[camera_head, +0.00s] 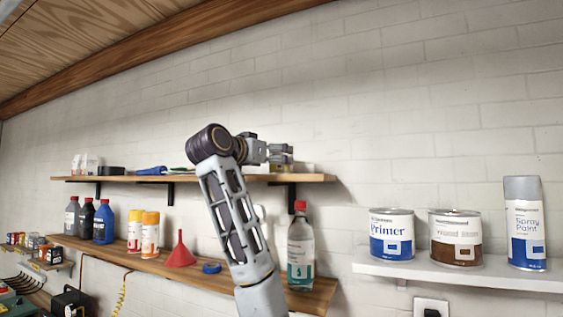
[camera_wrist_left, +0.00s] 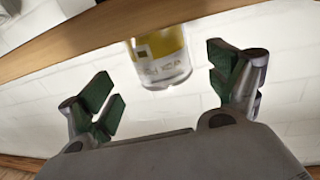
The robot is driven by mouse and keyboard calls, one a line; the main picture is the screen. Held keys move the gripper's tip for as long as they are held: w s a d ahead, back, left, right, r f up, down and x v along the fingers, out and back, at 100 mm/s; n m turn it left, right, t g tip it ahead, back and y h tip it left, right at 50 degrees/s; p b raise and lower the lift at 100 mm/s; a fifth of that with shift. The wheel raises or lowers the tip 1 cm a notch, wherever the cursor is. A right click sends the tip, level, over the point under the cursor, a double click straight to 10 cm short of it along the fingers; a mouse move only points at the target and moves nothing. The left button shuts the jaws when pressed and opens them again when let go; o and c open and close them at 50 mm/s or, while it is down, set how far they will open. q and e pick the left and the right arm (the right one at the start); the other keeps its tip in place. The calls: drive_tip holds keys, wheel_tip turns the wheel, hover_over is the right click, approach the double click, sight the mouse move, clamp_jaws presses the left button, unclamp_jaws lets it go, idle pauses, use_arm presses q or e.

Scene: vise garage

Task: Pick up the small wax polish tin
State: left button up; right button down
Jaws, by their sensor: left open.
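My left gripper (camera_head: 280,155) is raised at the right end of the upper wooden shelf, and its fingers hide part of what stands there. In the left wrist view my left gripper (camera_wrist_left: 163,78) is open, with green pads spread wide. A small yellow and white container (camera_wrist_left: 160,55) with a printed label shows between and beyond the fingers, apart from both pads. It appears upside down in that tilted view, against the shelf edge. I cannot read its label, so I cannot tell for sure that it is the wax polish tin. My right gripper is not in view.
The upper shelf (camera_head: 225,179) also holds blue and dark items. The lower shelf (camera_head: 160,265) carries bottles, orange cans, a red funnel (camera_head: 180,252) and a red-capped bottle (camera_head: 301,250) close to my arm. Paint cans stand on the white shelf (camera_head: 455,275) at right.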

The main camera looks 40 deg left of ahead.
sight(275, 154)
use_arm(q)
drive_tip(key=shift+w, duration=0.15)
idle(0.3)
drive_tip(key=shift+w+a+r+p, duration=0.15)
drive_tip(key=shift+w+p, duration=0.2)
drive_tip(key=shift+w, duration=0.2)
drive_tip(key=shift+w+a+r+p, duration=0.1)
drive_tip(key=shift+w+a+p, duration=0.05)
drive_tip(key=shift+w+p, duration=0.3)
drive_tip(key=shift+w+a+r+p, duration=0.15)
drive_tip(key=shift+w+p, duration=0.15)
drive_tip(key=shift+w, duration=0.3)
drive_tip(key=shift+w+a+f+p, duration=0.15)
drive_tip(key=shift+w+p, duration=0.15)
drive_tip(key=shift+w, duration=0.7)
drive_tip(key=shift+s, duration=0.1)
drive_tip(key=c, duration=1.3)
